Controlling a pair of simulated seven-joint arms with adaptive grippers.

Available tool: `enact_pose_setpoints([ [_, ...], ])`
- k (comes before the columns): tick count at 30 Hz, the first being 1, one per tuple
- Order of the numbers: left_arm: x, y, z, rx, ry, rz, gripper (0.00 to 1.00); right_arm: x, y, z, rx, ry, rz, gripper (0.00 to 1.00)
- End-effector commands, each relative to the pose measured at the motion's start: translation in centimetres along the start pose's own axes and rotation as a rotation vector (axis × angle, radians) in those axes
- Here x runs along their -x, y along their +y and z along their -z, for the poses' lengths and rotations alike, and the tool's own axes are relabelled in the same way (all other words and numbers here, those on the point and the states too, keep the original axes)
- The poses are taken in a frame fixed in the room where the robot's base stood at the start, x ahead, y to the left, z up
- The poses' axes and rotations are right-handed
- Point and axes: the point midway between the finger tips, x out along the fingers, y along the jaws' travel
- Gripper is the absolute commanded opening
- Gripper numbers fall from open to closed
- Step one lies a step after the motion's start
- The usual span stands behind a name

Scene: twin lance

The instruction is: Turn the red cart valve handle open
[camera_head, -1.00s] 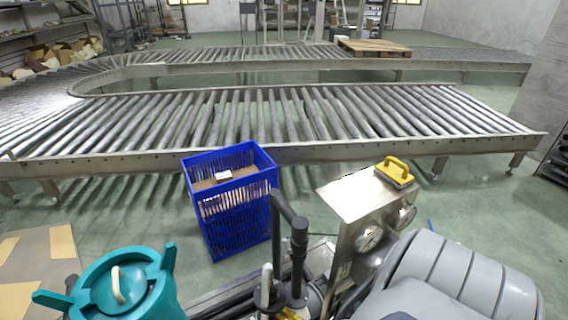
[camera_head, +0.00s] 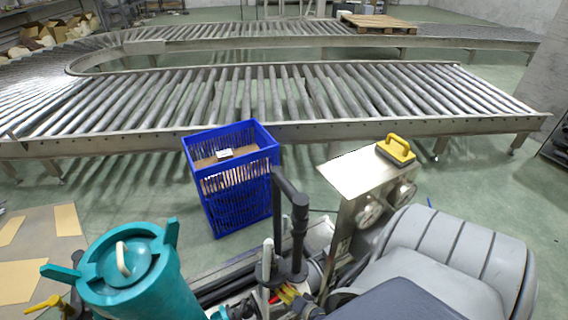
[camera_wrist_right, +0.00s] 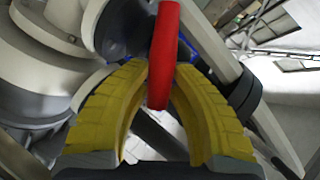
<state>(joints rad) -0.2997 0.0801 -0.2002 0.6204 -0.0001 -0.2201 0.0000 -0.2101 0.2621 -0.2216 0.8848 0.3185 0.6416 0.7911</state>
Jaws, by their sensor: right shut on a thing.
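The red valve handle (camera_wrist_right: 163,55) stands as a narrow upright bar in the right wrist view, between the two yellow fingers. My right gripper (camera_head: 286,293) is there, low in front of the black pipes. In the right wrist view my right gripper (camera_wrist_right: 158,98) is shut on the red handle, with the fingers on either side of it. The rest of the valve is hidden.
A black pipe (camera_head: 298,232) rises near my right gripper. A blue crate (camera_head: 238,205) stands behind.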

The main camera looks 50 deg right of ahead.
Motion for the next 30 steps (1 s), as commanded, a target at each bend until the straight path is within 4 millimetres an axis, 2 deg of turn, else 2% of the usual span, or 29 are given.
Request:
enact_pose_setpoints([
  [6, 0.00, 0.00, 0.00, 0.000, 0.000, 0.000, 0.33, -0.07, -0.08, -0.02, 0.000, 0.000, 0.001, 0.00],
  [7, 0.00, -0.01, 0.00, 0.000, 0.000, 0.000, 0.33, -0.07, -0.08, -0.02, 0.000, 0.000, 0.002, 0.25],
  [12, 0.00, -0.01, -0.01, 0.000, 0.000, 0.000, 0.33, -0.05, -0.06, 0.00, -0.001, 0.000, 0.002, 0.45],
  [23, 0.01, -0.12, -0.24, 0.001, -0.003, 0.001, 0.33, -0.08, -0.01, 0.01, -0.011, -0.003, 0.007, 0.46],
  [30, 0.00, -0.03, -0.11, 0.001, -0.001, 0.000, 0.33, -0.21, 0.36, 0.00, -0.115, -0.026, 0.050, 0.46],
])
